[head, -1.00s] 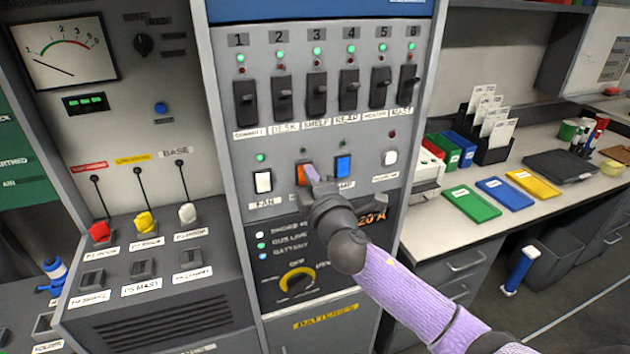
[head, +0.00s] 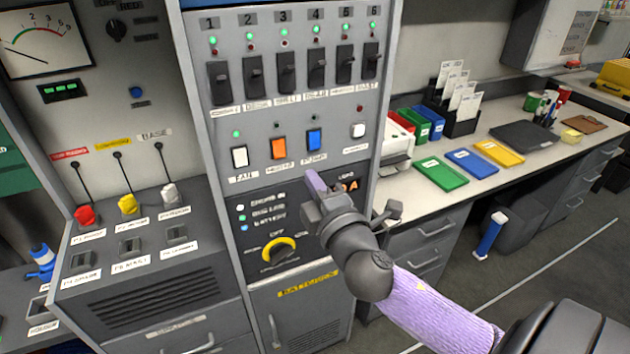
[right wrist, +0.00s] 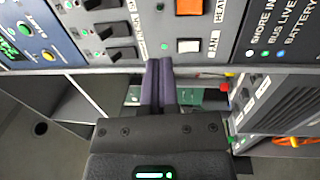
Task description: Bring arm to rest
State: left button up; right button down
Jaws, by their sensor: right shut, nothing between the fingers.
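My right gripper (head: 316,184) is shut and empty, in front of the grey switch panel (head: 283,193), below the row of rocker switches. Its arm comes in from the lower right. In the right wrist view the two purple fingers (right wrist: 158,85) lie together, with the panel beyond their tips. The orange switch (head: 279,148) and blue switch (head: 314,139) are in plain view, clear of the fingers. The arm covers part of the lower panel. My left gripper is not in view.
A column with red, yellow and white levers (head: 129,205) stands at the left. At the right is a white counter (head: 398,198) with green, blue and yellow trays (head: 499,153). Open floor lies at the lower right.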

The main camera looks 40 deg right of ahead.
jog(key=shift+s, duration=0.15)
notch_tip(320, 180, down, 21)
jog(key=s+d+m+g+b, duration=0.2)
jog(key=m+g, duration=0.2)
jog(key=g, duration=0.2)
jog(key=s+a+f+m+g+y+b, duration=0.15)
jog(key=s+f, duration=0.25)
jog(key=f, duration=0.4)
jog(key=s+f+m+g, duration=0.1)
jog(key=s+f+g, duration=0.2)
jog(key=f, duration=0.5)
jog(key=s+a+f+m+g+y, duration=0.1)
jog(key=s+a+f+m+g, duration=0.1)
jog(key=s+f, duration=0.3)
jog(key=s+a+f+m+g+b, duration=0.1)
jog(key=s+f, duration=0.5)
jog(key=s, duration=0.7)
jog(key=s+a+f+m+g+y, duration=0.1)
jog(key=s+a+f+m+g, duration=0.2)
jog(key=s, duration=0.6)
jog(key=a+f+g, duration=0.2)
jog(key=a, duration=0.1)
jog(key=shift+a+f+y+b, duration=0.2)
jog(key=shift+a+y+b, duration=0.1)
jog(key=shift+a+y, duration=0.1)
